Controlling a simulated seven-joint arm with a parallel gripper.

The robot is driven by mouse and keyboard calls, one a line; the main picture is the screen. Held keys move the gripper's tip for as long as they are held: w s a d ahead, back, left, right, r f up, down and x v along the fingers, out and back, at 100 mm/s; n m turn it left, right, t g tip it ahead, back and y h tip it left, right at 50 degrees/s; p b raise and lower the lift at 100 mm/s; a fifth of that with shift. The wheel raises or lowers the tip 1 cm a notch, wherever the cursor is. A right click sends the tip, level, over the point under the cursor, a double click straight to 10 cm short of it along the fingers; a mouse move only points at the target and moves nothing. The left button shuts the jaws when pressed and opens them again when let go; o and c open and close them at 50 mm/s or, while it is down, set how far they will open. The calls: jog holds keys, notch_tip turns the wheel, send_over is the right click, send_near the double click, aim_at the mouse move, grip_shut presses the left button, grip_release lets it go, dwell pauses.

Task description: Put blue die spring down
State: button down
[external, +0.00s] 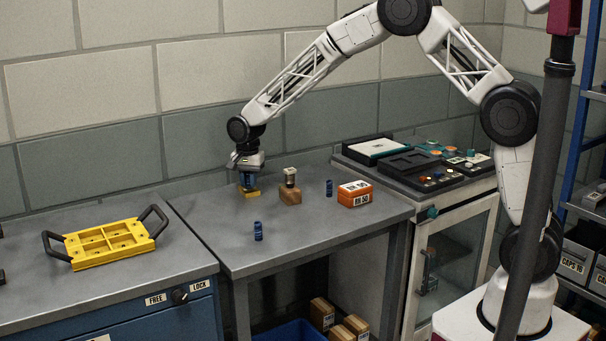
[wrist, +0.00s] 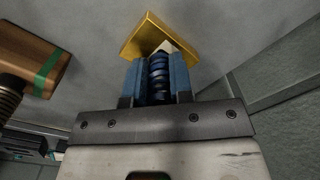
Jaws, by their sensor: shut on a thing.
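My gripper (external: 247,180) points down over the back left of the middle grey table (external: 225,232). In the wrist view my gripper (wrist: 158,78) is shut on a blue die spring (wrist: 158,80), held between its two blue fingers. A yellow block (wrist: 147,35) lies just beyond the fingertips; in the external view this yellow block (external: 250,194) is under the gripper. I cannot tell whether the spring touches it. Two other blue springs stand upright on the table, one near the front (external: 258,231) and one farther right (external: 329,188).
A wooden block (external: 290,197) with a metal part on top stands right of the gripper. An orange box (external: 355,194) is at the table's right. A yellow tray (external: 108,244) with black handles lies on the left bench. The table's front middle is mostly clear.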

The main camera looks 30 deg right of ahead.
jog(key=shift+f, duration=0.15)
jog(key=c, duration=1)
grip_release()
notch_tip(320, 180, up, 12)
jog(key=shift+r, duration=0.1)
dwell(0.8)
